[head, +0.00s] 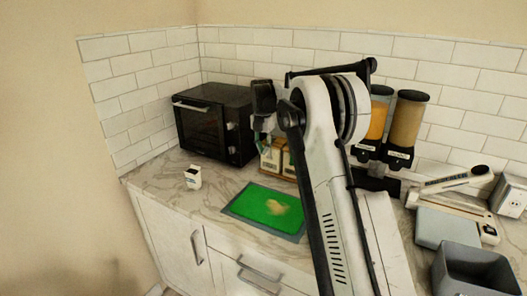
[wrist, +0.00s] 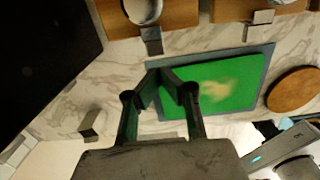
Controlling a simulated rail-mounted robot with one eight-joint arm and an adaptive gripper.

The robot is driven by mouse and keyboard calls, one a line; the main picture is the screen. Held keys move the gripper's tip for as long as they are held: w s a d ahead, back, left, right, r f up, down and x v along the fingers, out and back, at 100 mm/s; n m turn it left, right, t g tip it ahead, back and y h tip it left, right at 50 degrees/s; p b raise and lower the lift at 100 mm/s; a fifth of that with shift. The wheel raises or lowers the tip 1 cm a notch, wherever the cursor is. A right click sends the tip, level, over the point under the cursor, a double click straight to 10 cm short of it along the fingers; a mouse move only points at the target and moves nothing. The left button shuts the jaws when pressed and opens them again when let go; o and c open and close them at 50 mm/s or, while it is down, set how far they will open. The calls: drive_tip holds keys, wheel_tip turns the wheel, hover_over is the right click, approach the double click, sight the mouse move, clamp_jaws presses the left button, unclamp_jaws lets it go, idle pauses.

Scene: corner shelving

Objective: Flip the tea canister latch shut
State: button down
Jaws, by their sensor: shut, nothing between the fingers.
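Two wooden-sided canisters stand side by side at the back of the counter, right of the oven; the left one (head: 270,157) and the right one (head: 289,164) are partly behind my arm. In the wrist view, wooden parts of the left (wrist: 178,14) and right (wrist: 232,10) canisters show at the top edge, cut off. A grey metal latch piece (wrist: 152,42) sticks out from the left one, and another (wrist: 259,24) from the right one. I cannot tell which is the tea canister. My gripper (wrist: 165,76) is shut and empty, apart from the canisters.
A black oven (head: 214,122) stands left of the canisters. A green mat (head: 250,203) with a tan patch lies in front of them. A small white box (head: 193,178) stands on the left of the counter. Dispensers (head: 405,128) stand at right. A wooden disc (wrist: 294,90) lies beside the mat.

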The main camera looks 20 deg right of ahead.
drive_tip(key=shift+r, duration=0.25)
wheel_tip(320, 180, up, 9)
drive_tip(key=b, duration=0.1)
drive_tip(key=shift+s+a+r+b, duration=0.2)
drive_tip(key=shift+b, duration=0.1)
idle(0.7)
drive_tip(key=shift+a, duration=0.1)
idle(0.3)
